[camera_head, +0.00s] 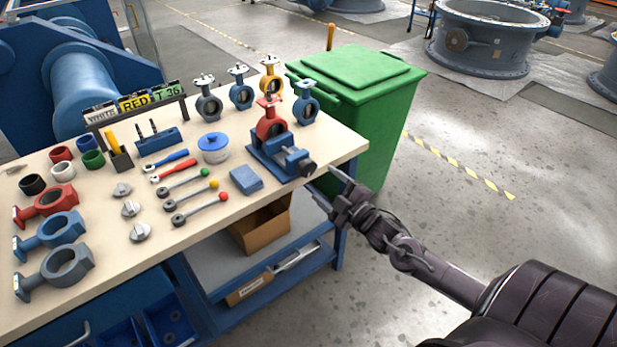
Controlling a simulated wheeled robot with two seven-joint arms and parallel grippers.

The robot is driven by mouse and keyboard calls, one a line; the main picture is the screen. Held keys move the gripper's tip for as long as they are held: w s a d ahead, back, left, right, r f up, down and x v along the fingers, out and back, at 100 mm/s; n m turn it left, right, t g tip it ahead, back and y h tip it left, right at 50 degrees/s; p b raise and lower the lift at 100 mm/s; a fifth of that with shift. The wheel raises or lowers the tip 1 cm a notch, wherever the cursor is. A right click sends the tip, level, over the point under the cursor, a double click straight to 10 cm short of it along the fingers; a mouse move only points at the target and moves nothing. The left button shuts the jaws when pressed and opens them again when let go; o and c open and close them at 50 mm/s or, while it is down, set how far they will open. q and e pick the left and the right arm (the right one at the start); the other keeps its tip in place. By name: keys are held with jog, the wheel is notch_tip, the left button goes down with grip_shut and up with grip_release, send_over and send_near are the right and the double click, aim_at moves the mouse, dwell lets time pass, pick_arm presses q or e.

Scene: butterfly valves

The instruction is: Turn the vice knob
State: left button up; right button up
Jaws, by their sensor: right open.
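A blue vice (275,152) stands at the right end of the workbench, with a red butterfly valve (270,122) upright in it. The vice's dark knob (308,168) sticks out at the right, near the bench edge. My right gripper (333,189) is open and empty, off the bench's right edge. My left gripper is not in view.
The workbench (100,262) holds valve bodies, coloured rings, tools and a blue-lidded tub (213,147). A green bin (368,115) stands behind the bench's right end. A cardboard box (262,226) sits on the lower shelf. Floor to the right is clear.

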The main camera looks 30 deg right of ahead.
aim_at(309, 171)
jog(key=w, duration=0.7)
jog(key=shift+w+a+r, duration=0.25)
jog(key=shift+w+a, duration=0.15)
